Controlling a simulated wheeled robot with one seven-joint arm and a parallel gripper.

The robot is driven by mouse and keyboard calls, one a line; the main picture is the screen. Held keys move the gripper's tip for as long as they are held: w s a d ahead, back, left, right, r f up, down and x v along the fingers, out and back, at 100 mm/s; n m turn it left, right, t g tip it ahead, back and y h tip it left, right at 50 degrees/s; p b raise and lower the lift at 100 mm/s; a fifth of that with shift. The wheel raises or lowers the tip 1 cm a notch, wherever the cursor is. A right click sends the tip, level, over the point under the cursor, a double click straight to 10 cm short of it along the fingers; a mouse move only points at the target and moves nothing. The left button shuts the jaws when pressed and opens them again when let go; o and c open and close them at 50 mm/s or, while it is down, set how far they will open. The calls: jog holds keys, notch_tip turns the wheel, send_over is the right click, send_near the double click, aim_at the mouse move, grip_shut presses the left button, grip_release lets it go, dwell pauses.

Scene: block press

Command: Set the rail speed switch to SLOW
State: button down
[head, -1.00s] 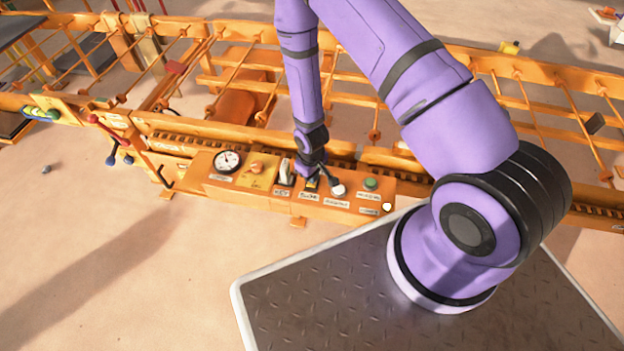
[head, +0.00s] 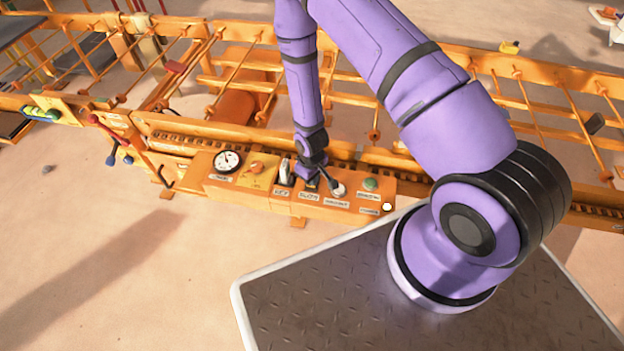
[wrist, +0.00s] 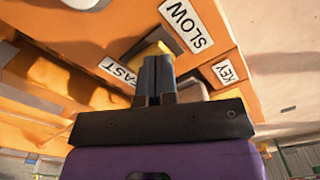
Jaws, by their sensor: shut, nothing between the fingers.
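The rail speed switch (wrist: 160,46) shows in the wrist view as a yellow-and-dark piece on the orange panel, between the SLOW label (wrist: 186,24) and the FAST label (wrist: 120,73). My gripper (wrist: 157,60) is shut and empty, its fingertips right in front of the switch and hiding much of it. I cannot tell whether they touch it or which way it is set. In the head view my gripper (head: 310,182) is down at the panel, above the SLOW label (head: 309,196).
Open ground lies in front.

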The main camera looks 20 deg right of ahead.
jog(key=shift+f, duration=0.55)
dwell(0.4)
jog(key=shift+r, duration=3.55)
jog(key=w+d+r+m+t, duration=0.1)
jog(key=w+r, duration=0.3)
jog(key=r, duration=1.4)
jog(key=s+d+r+m+t, duration=0.1)
jog(key=s+d+r, duration=0.1)
jog(key=r, duration=0.9)
jog(key=s+d+r+m+t, duration=0.1)
jog(key=s+r, duration=0.2)
jog(key=r, duration=0.7)
jog(key=s+d+r+m+t, duration=0.1)
jog(key=s+d+r+t, duration=0.1)
jog(key=s+r, duration=1.4)
jog(key=s+d, duration=0.1)
jog(key=s, duration=0.3)
jog(key=shift+m, duration=0.4)
